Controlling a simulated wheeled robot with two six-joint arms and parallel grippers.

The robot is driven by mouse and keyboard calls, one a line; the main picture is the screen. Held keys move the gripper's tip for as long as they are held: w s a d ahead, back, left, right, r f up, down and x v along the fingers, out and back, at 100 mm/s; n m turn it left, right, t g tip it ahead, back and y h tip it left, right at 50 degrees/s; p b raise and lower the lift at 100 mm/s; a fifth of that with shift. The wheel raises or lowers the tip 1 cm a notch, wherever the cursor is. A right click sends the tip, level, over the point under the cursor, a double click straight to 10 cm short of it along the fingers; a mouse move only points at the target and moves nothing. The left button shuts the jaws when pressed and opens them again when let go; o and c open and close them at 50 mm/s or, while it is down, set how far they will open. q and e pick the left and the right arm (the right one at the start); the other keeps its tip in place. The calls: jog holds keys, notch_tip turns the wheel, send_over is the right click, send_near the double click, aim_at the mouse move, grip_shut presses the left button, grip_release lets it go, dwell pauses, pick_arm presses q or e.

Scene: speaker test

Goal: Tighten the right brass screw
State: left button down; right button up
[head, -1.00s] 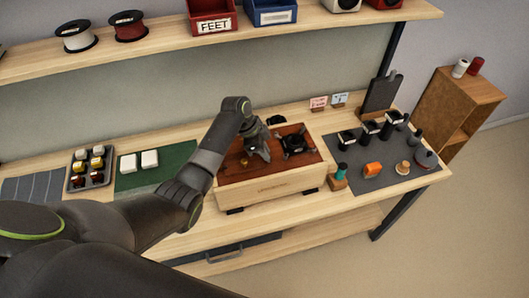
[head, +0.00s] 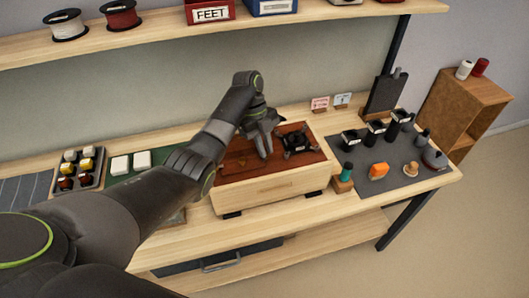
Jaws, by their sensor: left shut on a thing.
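A pale wooden speaker box (head: 270,190) with a red-brown top panel (head: 232,174) sits on the bench. A small brass-coloured spot, perhaps the left screw (head: 241,162), shows on the panel. My left gripper (head: 266,154) points down at the panel, just left of a black four-armed part (head: 298,143). It is shut, with its fingertips low at the panel. They hide what they hold, which by its place appears to be the right brass screw. My right gripper is not in view.
A teal-handled tool (head: 347,171) stands in a wooden block right of the box. A dark mat (head: 395,178) holds black cups, an orange piece (head: 378,171) and other small parts. A tray of knobs (head: 80,170) lies at left. The shelf (head: 160,48) hangs above.

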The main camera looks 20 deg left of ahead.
pick_arm(q)
jog(key=m+y+b, duration=0.1)
jog(key=m, duration=0.1)
jog(key=shift+w+m+g, duration=0.15)
jog(key=shift+m+g, duration=0.25)
jog(key=m, duration=0.2)
jog(key=shift+d+m+y, duration=0.15)
jog(key=shift+m+y, duration=0.15)
jog(key=shift+y, duration=0.1)
jog(key=shift+m+g+y, duration=0.5)
jog(key=shift+m, duration=1.1)
jog(key=shift+d, duration=0.1)
jog(key=c, duration=1.4)
grip_release()
jog(key=shift+r, duration=0.1)
